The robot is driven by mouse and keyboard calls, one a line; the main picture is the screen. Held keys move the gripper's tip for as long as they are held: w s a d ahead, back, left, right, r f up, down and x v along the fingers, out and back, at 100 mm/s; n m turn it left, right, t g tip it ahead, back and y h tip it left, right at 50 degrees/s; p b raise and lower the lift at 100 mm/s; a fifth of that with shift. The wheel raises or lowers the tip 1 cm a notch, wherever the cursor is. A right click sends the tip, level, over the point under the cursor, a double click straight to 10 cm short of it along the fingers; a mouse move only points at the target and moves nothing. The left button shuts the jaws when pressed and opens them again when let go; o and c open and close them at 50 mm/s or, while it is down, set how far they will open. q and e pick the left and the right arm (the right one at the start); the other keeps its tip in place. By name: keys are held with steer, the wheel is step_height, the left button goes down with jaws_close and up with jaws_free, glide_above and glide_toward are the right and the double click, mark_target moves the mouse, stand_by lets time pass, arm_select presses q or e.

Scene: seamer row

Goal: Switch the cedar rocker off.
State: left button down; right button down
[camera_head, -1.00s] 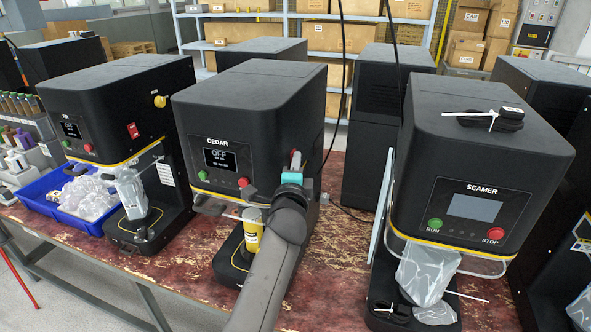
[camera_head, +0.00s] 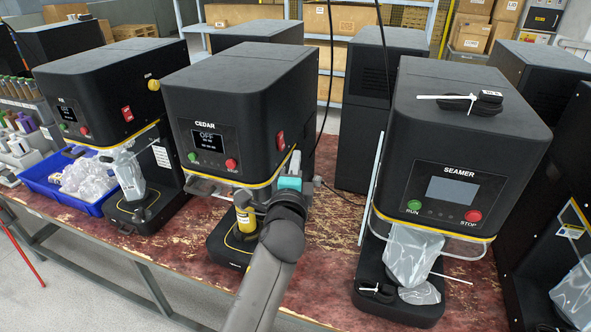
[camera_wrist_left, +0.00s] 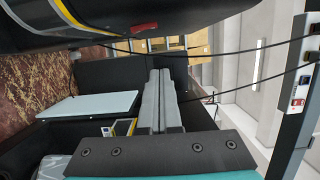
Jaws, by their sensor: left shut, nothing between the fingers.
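The black CEDAR machine (camera_head: 240,85) stands left of centre in the head view, and its screen (camera_head: 208,139) reads OFF. Its red rocker (camera_head: 281,140) is on the side facing right and is fully in sight. Its exact tilt is too small to tell. The rocker also shows as a red patch in the left wrist view (camera_wrist_left: 144,28). My left gripper (camera_head: 295,158) is shut and empty, just below and right of the rocker, apart from it. Its closed grey fingers also show in the left wrist view (camera_wrist_left: 158,90). My right gripper is out of view.
The SEAMER machine (camera_head: 470,130) stands to the right, with a pale panel (camera_head: 371,190) at its left side. Another machine (camera_head: 100,90) with its own red rocker stands left, by a blue bin (camera_head: 92,208). A cable (camera_head: 330,90) hangs behind. Bare red tabletop (camera_head: 335,230) lies between CEDAR and SEAMER.

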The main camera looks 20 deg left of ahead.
arm_select(q)
steer(key=v, duration=0.3)
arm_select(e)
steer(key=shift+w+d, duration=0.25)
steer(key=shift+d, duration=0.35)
